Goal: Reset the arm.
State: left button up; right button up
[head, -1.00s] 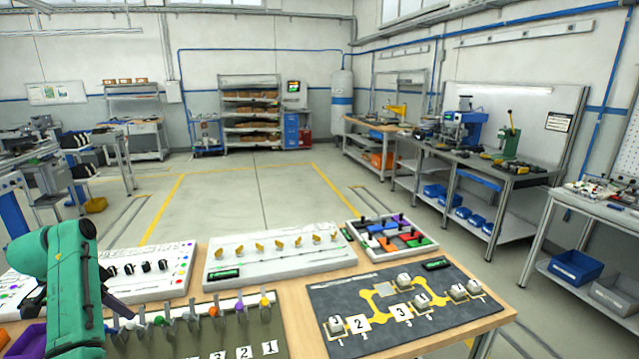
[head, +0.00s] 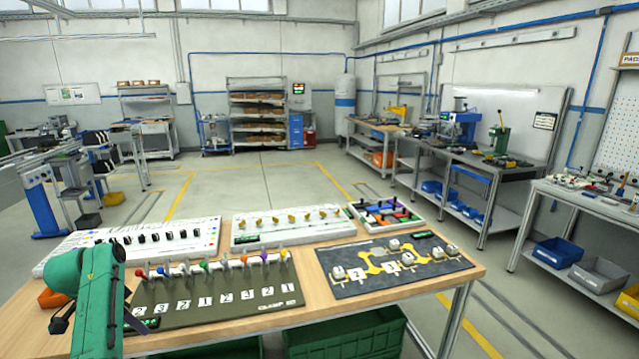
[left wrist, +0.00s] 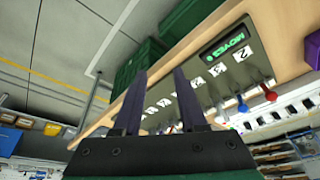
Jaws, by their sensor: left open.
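My left gripper (left wrist: 160,75) shows in the left wrist view with two dark fingers apart and nothing between them. My green left arm (head: 97,300) stands at the left front of the table in the head view and hides part of it. A dark green clamp board (head: 222,304) with a row of coloured-knob levers and numbered white cards lies to its right. The board also shows beyond the fingers in the left wrist view (left wrist: 212,72), with a lit green display (left wrist: 226,46). The right gripper is out of view.
On the wooden table (head: 400,287) are a grey block mat (head: 340,262), a white board with yellow switches (head: 290,240), a white board with black knobs (head: 70,250) and a tray of coloured pieces (head: 355,211). Green crates (head: 345,338) stand below. Open floor (head: 250,185) lies beyond.

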pick_arm(q)
jog(key=s+d+f+n+g+y, duration=0.1)
jog(key=s+d+f, duration=0.3)
jog(key=f, duration=0.8)
jog(key=s+d+f+y+b, duration=0.1)
jog(key=s+f, duration=0.5)
jog(key=f, duration=0.7)
jog(key=s+d+f+n+g+y, duration=0.1)
jog(key=s+d+f, duration=0.3)
jog(key=f, duration=0.8)
jog(key=s+d+f, duration=0.3)
jog(key=s+f, duration=0.1)
jog(key=s, duration=0.5)
jog(key=s+d+f+h, duration=0.1)
jog(key=s+d+f, duration=0.3)
jog(key=s, duration=0.5)
jog(key=s+d+f+b, duration=0.1)
jog(key=s+d+f, duration=0.3)
jog(key=s, duration=0.5)
jog(key=shift+s+d+f+h, duration=0.2)
jog(key=shift+s+f+h, duration=0.2)
jog(key=shift+f, duration=0.15)
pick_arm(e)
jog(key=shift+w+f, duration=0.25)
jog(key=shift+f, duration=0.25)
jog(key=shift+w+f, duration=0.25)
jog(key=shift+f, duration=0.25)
pick_arm(q)
jog(key=shift+w, duration=0.1)
